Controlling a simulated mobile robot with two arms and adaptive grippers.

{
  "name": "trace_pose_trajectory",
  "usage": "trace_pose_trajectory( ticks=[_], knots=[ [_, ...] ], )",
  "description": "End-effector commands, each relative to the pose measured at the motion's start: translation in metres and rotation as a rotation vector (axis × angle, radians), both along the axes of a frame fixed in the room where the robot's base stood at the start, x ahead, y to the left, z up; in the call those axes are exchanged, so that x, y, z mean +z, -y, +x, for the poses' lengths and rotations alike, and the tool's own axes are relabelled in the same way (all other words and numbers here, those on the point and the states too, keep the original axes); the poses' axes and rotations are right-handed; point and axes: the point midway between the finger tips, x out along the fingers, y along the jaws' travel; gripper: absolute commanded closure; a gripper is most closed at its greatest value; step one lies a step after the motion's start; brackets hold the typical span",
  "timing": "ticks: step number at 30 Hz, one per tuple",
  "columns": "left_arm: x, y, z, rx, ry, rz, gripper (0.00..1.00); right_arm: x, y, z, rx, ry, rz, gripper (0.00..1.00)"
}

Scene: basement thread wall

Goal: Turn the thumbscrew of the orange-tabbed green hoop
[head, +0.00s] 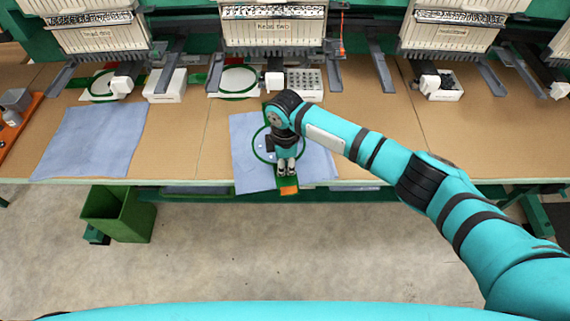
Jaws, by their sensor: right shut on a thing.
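The green hoop (256,150) lies on a blue cloth (243,173) at the table's front edge, below the middle machine. Its orange tab (289,190) sticks out at the near edge, on a green strip. My right gripper (286,172) points down over the hoop's near side, just behind the orange tab. It is shut on the hoop's thumbscrew, which its fingers hide. The gripper and wrist also cover part of the hoop's right side and middle. My left gripper is out of view.
Embroidery machine heads (275,28) stand along the back, with two more green hoops (238,81) under them. White boxes (166,86) stand between. Another blue cloth (92,140) lies at left. A green bin (118,213) is on the floor. Brown tabletop (480,140) at right is clear.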

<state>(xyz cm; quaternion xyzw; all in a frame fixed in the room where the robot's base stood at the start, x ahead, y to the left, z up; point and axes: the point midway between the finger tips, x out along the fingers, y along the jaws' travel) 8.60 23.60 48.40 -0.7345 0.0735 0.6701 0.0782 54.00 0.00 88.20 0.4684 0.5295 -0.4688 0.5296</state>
Motion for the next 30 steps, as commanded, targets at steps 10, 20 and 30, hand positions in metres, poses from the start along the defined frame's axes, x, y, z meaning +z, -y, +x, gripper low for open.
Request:
trace_pose_trajectory(
  ticks=[10, 20, 30],
  knots=[
    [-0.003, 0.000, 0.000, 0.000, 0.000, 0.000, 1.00, 0.000, -0.001, 0.000, 0.329, 0.000, 0.001, 1.00],
    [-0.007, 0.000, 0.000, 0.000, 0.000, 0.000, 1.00, 0.000, -0.001, 0.000, 0.642, 0.002, 0.001, 1.00],
    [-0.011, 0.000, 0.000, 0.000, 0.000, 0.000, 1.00, 0.000, 0.000, 0.000, 0.918, 0.001, 0.000, 1.00]
  ],
)
